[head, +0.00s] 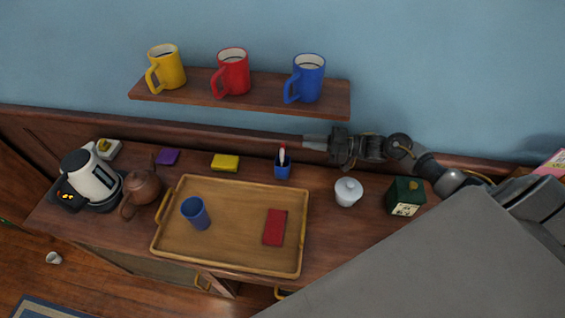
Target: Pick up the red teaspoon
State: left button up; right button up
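A small blue cup (282,168) stands on the wooden cabinet top behind the tray. A thin upright item (282,153), pale with some red, sticks out of it; it is too small to tell if this is the red teaspoon. No other spoon shows clearly. My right gripper (310,142) comes in from the right, above and just right of the small blue cup, pointing left. Its fingers look apart from the upright item, and I cannot tell if they are open or shut. My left gripper is not in view.
A tray (232,265) holds a blue tumbler (196,213) and a red block (275,228). A wall shelf (268,96) with three mugs overhangs behind.

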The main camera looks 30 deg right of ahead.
jog(key=w+a+f+b, duration=0.2)
jog(key=a, duration=0.1)
jog(key=w+a+f, duration=0.1)
jog(key=w+a, duration=0.1)
jog(key=shift+a+f+b, duration=0.2)
jog(key=shift+f+b, duration=0.15)
jog(key=shift+b, duration=0.05)
jog(key=shift+w+a, duration=0.3)
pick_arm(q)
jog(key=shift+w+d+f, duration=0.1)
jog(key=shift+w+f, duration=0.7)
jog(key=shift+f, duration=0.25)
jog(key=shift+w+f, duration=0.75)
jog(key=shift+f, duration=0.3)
pick_arm(e)
grip_shut()
